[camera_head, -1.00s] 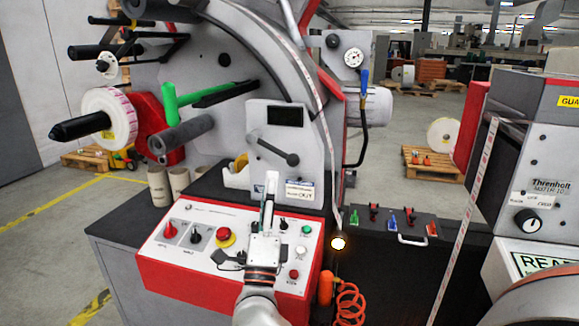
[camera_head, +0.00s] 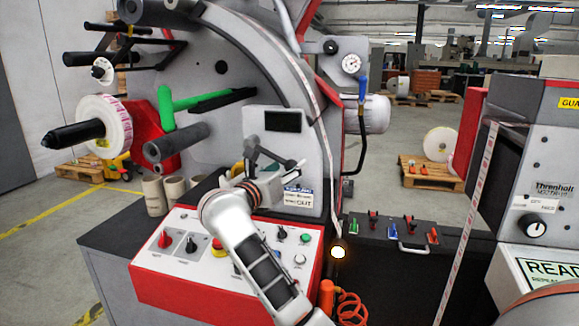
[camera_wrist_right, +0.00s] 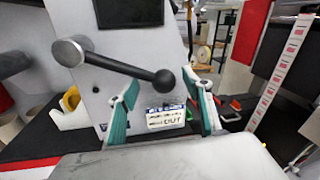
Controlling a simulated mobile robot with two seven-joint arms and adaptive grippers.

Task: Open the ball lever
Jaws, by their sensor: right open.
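The ball lever (camera_head: 266,152) is a dark bar on the grey front panel of the machine. In the right wrist view the lever (camera_wrist_right: 120,66) slopes down to the right from its round pivot to a black ball (camera_wrist_right: 164,79). My right gripper (camera_head: 268,172) is in front of the panel and partly hides the ball end in the head view. In the wrist view my right gripper (camera_wrist_right: 164,94) is open, with its teal-lined fingers on either side of the ball. I cannot tell whether either finger touches it. My left gripper is not in view.
A red-edged control box (camera_head: 160,280) with knobs and buttons lies below the panel. A green handle (camera_head: 166,108) and rollers stick out at the left. A label strip (camera_head: 470,215) runs down at the right. A black case (camera_head: 385,265) stands beside the machine.

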